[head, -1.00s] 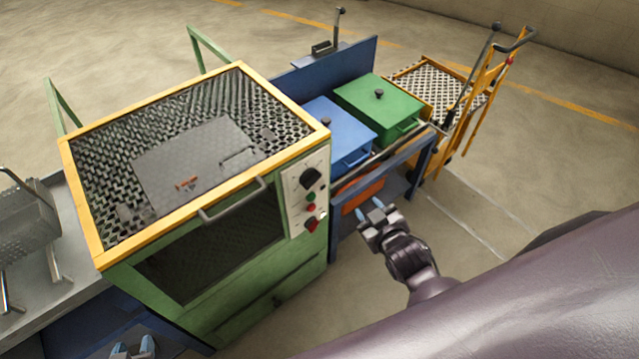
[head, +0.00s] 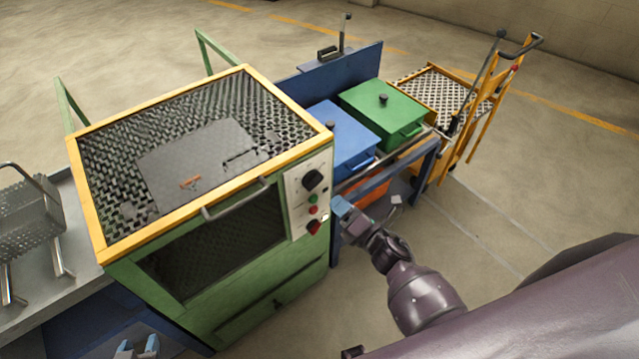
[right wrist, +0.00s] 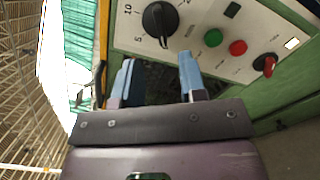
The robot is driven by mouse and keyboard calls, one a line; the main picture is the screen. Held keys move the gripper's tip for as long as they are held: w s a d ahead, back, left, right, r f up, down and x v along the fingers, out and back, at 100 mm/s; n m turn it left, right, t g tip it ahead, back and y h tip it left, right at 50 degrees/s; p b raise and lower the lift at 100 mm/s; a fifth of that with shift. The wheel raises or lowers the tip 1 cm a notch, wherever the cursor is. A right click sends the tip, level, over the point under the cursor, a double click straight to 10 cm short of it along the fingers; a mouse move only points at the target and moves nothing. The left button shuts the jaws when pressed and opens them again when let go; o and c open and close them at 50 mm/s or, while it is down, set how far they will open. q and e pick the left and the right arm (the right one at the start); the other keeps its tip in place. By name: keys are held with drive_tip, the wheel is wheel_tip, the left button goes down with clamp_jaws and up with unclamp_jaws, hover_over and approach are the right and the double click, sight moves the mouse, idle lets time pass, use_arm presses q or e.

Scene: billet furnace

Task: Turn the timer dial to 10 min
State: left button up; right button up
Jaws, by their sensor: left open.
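The black timer dial (head: 312,180) is on the white control panel (head: 298,212) at the front right of the green furnace. In the right wrist view the dial (right wrist: 160,20) is at the top, with the marks 5 and 10 to its left; I cannot read its setting surely. My right gripper (head: 343,210) is just right of the panel, below the dial. In the right wrist view its fingers (right wrist: 158,74) are apart with nothing between them, short of the dial. My left gripper (head: 138,347) is open at the bottom edge, low before the furnace.
Below the dial are a green button (right wrist: 213,38), a red button (right wrist: 238,48) and a red switch (right wrist: 266,64). The furnace door handle (head: 235,201) sticks out left of the panel. Blue (head: 340,140) and green (head: 382,113) lidded boxes stand right of the furnace.

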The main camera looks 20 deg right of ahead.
sight(315, 183)
drive_tip(key=x, duration=0.9)
clamp_jaws()
